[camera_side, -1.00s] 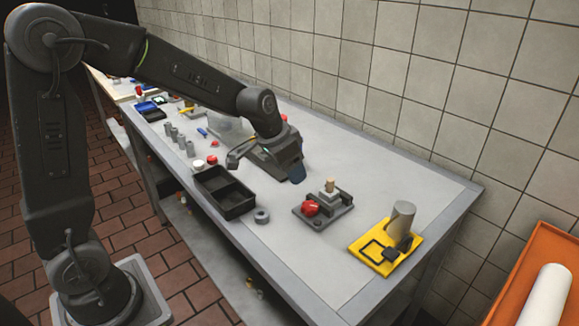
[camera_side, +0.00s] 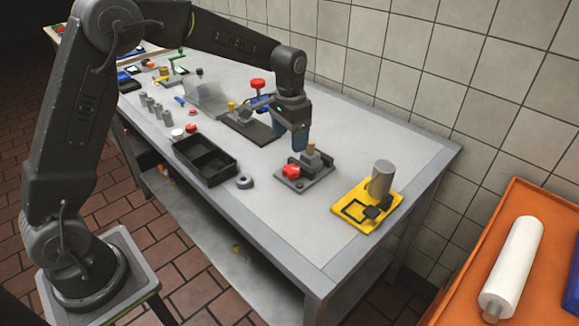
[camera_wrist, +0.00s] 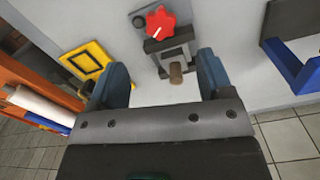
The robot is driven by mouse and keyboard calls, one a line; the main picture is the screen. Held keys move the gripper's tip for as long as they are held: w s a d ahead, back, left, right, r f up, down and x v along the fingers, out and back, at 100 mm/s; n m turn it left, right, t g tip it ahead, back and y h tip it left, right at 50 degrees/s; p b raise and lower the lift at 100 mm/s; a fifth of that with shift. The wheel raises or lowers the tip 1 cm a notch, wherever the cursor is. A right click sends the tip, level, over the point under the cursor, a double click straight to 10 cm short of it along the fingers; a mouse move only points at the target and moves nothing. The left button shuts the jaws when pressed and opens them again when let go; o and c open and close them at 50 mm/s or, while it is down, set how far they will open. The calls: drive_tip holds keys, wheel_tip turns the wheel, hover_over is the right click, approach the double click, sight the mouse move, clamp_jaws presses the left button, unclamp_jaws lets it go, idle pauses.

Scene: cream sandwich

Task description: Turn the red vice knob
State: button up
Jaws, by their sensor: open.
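The red vice knob (camera_side: 291,171) is on the front of a small grey vice (camera_side: 318,161) on a dark base plate. A brown cylindrical piece (camera_side: 311,147) stands up from the vice. In the wrist view the lobed red knob (camera_wrist: 160,20) has a white mark, and the brown piece (camera_wrist: 176,73) is nearer to me. My gripper (camera_side: 291,145) points down just behind and above the vice. In the wrist view its blue fingers (camera_wrist: 163,80) are wide apart, with nothing between them held. The knob lies beyond the fingertips, not touched.
A yellow plate with a grey cylinder (camera_side: 350,222) lies to the right of the vice. A black two-part tray (camera_side: 183,145) and a grey ring (camera_side: 244,182) are to the left. A red-topped fixture (camera_side: 257,84) stands behind my gripper.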

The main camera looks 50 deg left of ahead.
sight(290, 169)
wheel_tip(290, 169, down, 10)
drive_tip(key=shift+r, duration=0.1)
idle(0.4)
drive_tip(key=c, duration=0.9)
drive_tip(key=shift+m, duration=0.8)
drive_tip(key=o, duration=0.9)
